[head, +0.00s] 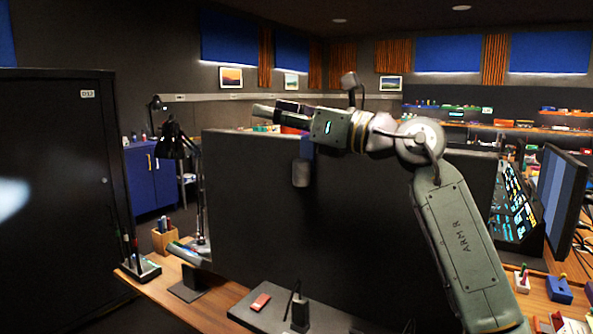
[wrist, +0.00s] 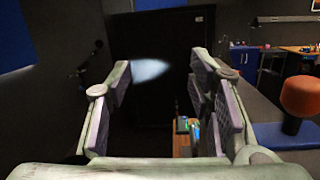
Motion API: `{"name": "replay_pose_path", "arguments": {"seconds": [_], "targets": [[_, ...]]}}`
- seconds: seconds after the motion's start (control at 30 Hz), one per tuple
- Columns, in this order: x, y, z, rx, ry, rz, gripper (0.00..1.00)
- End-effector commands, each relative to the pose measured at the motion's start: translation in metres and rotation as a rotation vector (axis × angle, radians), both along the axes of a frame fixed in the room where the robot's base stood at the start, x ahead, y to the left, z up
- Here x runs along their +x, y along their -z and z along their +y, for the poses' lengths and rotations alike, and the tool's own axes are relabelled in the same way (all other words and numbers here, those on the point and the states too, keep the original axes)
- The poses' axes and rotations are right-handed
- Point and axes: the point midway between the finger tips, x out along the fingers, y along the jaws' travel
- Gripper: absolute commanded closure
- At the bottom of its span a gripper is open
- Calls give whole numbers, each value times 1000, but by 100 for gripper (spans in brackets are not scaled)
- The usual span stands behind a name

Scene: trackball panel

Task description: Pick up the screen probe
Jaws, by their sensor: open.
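In the wrist view, an orange-brown rounded head on a dark stem (wrist: 300,97) stands upright over a blue base (wrist: 285,134) at the right. It may be the screen probe, but I cannot be sure. In the head view, a blue bracket (head: 307,146) with a grey cylinder (head: 301,174) hangs on the back of a large dark screen (head: 250,200). My gripper (head: 264,110) is above that screen's top edge, pointing left. In the wrist view my gripper (wrist: 160,78) has its fingers apart with nothing between them. The orange-headed thing is outside the fingers, to their right.
A black cabinet (head: 60,190) stands at the left, with a black desk lamp (head: 180,150) beside the screen. The wooden desk (head: 150,292) holds a pen box (head: 164,236). A lit control panel (head: 514,208) stands at the right. The air left of my gripper looks clear.

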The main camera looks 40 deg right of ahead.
Motion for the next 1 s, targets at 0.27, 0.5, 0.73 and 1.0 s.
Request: {"name": "replay_pose_path", "arguments": {"seconds": [0.27, 0.5, 0.73, 1.0], "targets": [[-70, 6, -117, -131, 320, 121, 52], [-55, 4, -121, -139, 340, 132, 52], [-24, 5, -117, -137, 340, 129, 52], [4, 3, -113, -136, 338, 130, 52]]}}
